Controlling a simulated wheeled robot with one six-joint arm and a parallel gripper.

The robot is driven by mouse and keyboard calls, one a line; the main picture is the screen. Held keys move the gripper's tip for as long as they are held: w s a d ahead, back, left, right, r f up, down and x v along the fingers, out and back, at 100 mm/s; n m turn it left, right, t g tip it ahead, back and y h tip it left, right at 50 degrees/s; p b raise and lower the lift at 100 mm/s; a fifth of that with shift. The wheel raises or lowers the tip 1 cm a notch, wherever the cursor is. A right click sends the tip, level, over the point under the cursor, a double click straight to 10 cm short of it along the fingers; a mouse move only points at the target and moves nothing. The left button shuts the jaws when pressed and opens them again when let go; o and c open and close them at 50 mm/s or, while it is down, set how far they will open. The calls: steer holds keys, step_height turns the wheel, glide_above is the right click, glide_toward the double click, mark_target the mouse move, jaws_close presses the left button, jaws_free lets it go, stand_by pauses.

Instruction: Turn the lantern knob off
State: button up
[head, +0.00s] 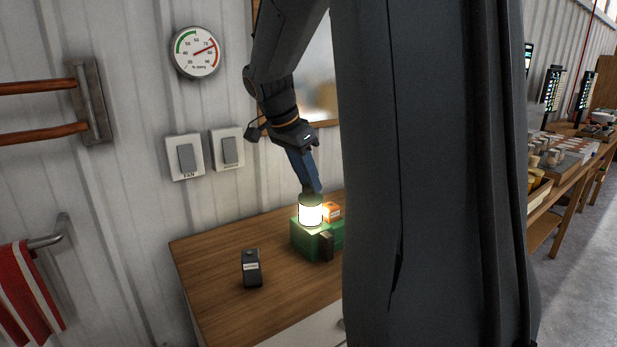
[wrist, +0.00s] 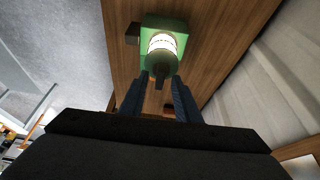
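The lantern (head: 311,213) glows bright white on top of a green box (head: 300,238) on the wooden table. It also shows in the wrist view (wrist: 162,44), lit, with a dark narrow piece (wrist: 160,74) at its near end that looks like the knob. My gripper (head: 313,188) points down from above, just over the lantern's top. In the wrist view my gripper's two fingers (wrist: 157,82) stand apart, one on each side of the dark piece. Gaps seem to show beside it, but I cannot tell whether a finger touches it.
A black handheld device (head: 252,268) stands on the wooden table (head: 215,270) left of the green box. A small orange box (head: 333,211) is close behind the lantern. Two wall switches (head: 186,157) and a dial gauge (head: 195,52) are on the wall.

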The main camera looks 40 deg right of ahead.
steer(key=shift+f, duration=0.1)
jaws_close()
